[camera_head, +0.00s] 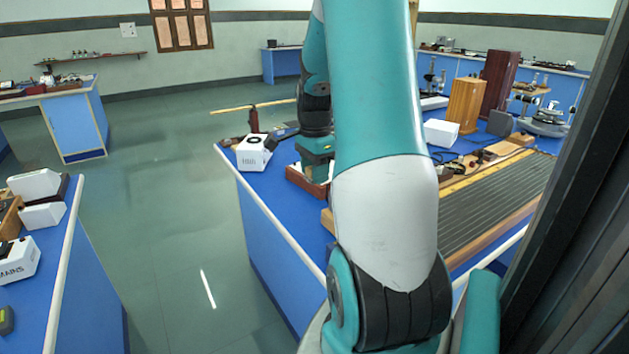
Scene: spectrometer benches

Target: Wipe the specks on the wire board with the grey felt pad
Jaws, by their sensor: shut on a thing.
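The wire board (497,205) lies on the blue bench at the right, a long wood-framed board with dark parallel wires. My arm hides its left part. Specks on it are too small to make out. My gripper (314,172) is partly seen left of my arm, low at a small reddish-brown tray (297,178) near the bench's left edge. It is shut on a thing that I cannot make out. I cannot see the grey felt pad clearly anywhere.
A white box-shaped device (253,153) stands left of the tray. A white box (441,132), a light wooden block (465,106) and a dark red cabinet (499,84) stand behind the wire board. A dark post blocks the far right.

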